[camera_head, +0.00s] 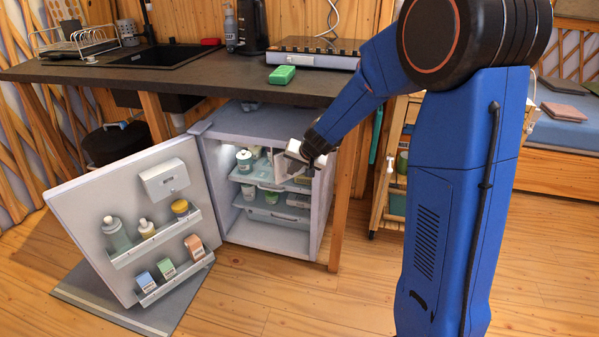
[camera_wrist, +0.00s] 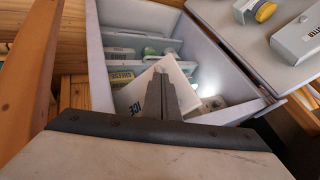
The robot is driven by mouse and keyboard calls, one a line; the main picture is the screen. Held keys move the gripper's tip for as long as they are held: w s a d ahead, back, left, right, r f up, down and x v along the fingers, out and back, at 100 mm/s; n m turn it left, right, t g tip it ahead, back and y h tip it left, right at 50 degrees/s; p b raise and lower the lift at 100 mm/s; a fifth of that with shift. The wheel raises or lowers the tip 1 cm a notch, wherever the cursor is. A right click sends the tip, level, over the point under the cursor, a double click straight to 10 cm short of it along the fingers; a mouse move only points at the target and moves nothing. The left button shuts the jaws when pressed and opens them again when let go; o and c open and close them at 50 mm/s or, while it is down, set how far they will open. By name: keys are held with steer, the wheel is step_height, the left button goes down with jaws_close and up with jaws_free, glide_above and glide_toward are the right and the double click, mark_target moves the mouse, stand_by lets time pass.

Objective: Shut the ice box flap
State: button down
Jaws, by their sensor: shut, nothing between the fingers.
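The ice box flap (camera_wrist: 138,92), a white panel lettered "ICE", stands at an angle in the upper part of the open fridge in the wrist view. In the head view a pale panel (camera_head: 284,167), probably the flap, shows just left of my gripper (camera_head: 311,164). My gripper (camera_wrist: 162,82) is shut and empty. Its fingertips overlap the flap in the wrist view; whether they touch it I cannot tell. Part of the flap is hidden behind the fingers.
The fridge (camera_head: 324,215) stands under a dark counter (camera_head: 190,88). Its door (camera_head: 95,245) is wide open to the left, with bottles and boxes on its racks. Shelves inside hold jars and packs.

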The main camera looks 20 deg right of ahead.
mark_target(279, 159)
steer(key=w+a, duration=0.1)
steer(key=w, duration=0.1)
steer(key=w+a, duration=0.1)
steer(key=w, duration=0.1)
steer(key=w+a, duration=0.2)
steer(key=shift+w+a, duration=0.1)
steer(key=shift+w, duration=0.05)
steer(key=shift+w+a, duration=0.2)
steer(key=shift+w, duration=0.45)
steer(key=shift+w+a, duration=0.15)
steer(key=shift+w, duration=0.45)
